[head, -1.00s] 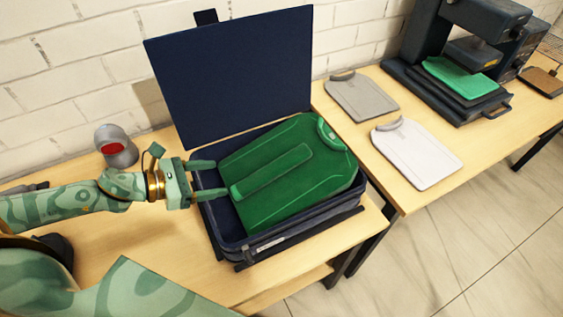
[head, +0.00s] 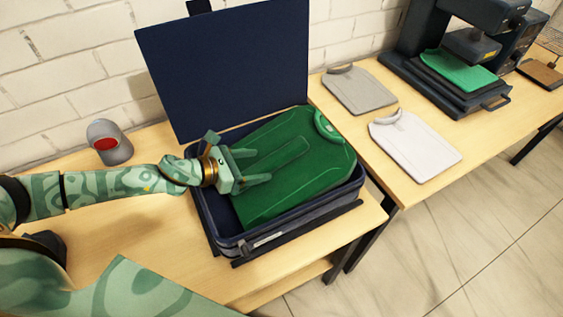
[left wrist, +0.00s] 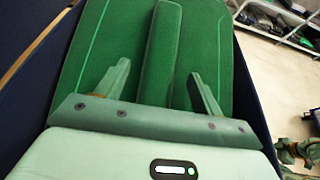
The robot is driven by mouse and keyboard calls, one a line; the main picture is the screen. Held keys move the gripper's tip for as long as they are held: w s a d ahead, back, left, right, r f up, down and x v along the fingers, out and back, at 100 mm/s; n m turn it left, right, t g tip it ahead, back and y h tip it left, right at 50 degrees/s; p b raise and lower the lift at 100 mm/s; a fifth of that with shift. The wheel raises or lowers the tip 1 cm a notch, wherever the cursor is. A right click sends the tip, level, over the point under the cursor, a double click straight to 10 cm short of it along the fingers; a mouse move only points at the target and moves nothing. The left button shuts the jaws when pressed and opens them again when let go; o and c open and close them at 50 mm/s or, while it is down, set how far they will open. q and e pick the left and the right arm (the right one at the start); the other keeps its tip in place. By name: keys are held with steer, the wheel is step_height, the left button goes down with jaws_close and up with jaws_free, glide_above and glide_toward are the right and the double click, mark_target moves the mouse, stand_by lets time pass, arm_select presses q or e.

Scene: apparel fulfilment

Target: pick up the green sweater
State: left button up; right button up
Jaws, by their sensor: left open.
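The green sweater (head: 290,160) lies folded, collar at the upper right, in an open dark blue suitcase (head: 222,236). A raised strip, likely a folded sleeve, runs along its middle. My left gripper (head: 264,166) is open over the sweater's left part, its two fingers on either side of the strip. In the left wrist view the sweater (left wrist: 215,50) fills most of the picture, and the open gripper (left wrist: 158,80) straddles the strip; I cannot tell whether the fingertips touch the cloth.
The suitcase's upright lid (head: 225,65) stands behind. A grey folded shirt (head: 360,90) and a white one (head: 415,145) lie on the right table. A press (head: 450,75) holding green cloth stands beyond.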

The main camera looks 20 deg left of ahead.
arm_select(q)
steer(key=shift+x, duration=1.2)
steer(key=shift+a, duration=0.1)
steer(key=c, duration=1.2)
jaws_close()
steer(key=shift+r, duration=0.2)
